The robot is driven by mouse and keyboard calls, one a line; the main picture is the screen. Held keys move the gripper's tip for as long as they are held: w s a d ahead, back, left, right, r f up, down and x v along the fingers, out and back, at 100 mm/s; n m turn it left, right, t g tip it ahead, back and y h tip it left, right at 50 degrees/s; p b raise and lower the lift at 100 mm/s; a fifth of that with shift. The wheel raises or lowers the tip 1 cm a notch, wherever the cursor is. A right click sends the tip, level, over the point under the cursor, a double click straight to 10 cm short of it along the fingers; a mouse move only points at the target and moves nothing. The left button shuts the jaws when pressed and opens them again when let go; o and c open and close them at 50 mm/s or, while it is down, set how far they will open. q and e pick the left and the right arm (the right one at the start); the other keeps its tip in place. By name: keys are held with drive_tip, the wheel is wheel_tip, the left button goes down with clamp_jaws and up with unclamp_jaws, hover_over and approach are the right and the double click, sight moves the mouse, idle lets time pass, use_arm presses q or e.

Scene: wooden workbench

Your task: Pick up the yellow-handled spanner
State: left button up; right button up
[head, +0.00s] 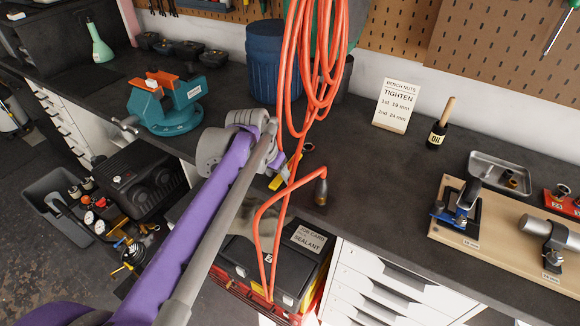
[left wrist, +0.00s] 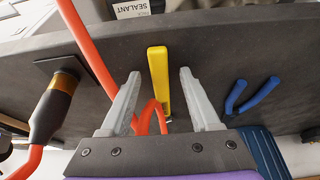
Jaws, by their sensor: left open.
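The yellow-handled spanner (left wrist: 158,70) lies on the dark bench top. In the left wrist view its handle shows between my two fingertips, lengthwise with them; its far metal end is mostly hidden. In the head view only a bit of yellow (head: 274,185) shows beside my gripper. My left gripper (head: 279,171) is open and over the bench at the spanner; it also shows in the left wrist view (left wrist: 159,74). I cannot tell how far above the handle the fingers are. A loop of orange hose passes close to the left finger. My right gripper is not in view.
The orange hose (head: 262,215) hangs in front of my gripper and ends in a dark nozzle (head: 321,190). Blue-handled pliers (left wrist: 262,93) lie right of the fingers in the wrist view. A teal vise (head: 165,112) and blue bin (head: 277,62) stand behind.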

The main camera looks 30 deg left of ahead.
use_arm(q)
clamp_jaws()
idle(1.4)
